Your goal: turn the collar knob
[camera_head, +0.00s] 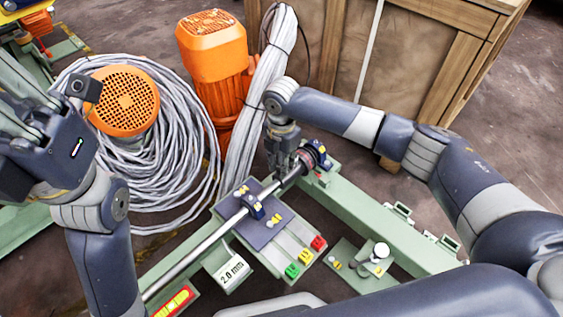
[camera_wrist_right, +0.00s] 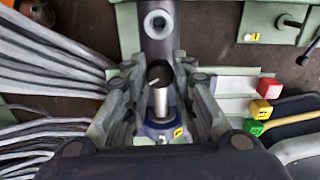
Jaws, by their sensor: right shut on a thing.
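A long grey shaft (camera_head: 205,243) runs diagonally over a green frame, through blue supports. Near its upper end sits a dark round collar knob (camera_head: 313,152) with a reddish part. My right gripper (camera_head: 287,160) reaches down at this end, its fingers around the collar. In the right wrist view, the collar knob (camera_wrist_right: 158,73) lies between the fingers of the right gripper (camera_wrist_right: 160,88), which are shut on it. The fingers partly hide its sides. My left gripper (camera_head: 28,95) is at the left edge, away from the shaft; its fingertips are not clear.
Red, yellow and green blocks (camera_head: 305,256) and a "2.0 mm" sign (camera_head: 233,272) stand near the shaft. Coiled grey cable (camera_head: 180,150), an orange motor (camera_head: 215,60) and a wooden crate (camera_head: 420,70) stand behind. A green beam (camera_head: 375,215) runs to the right.

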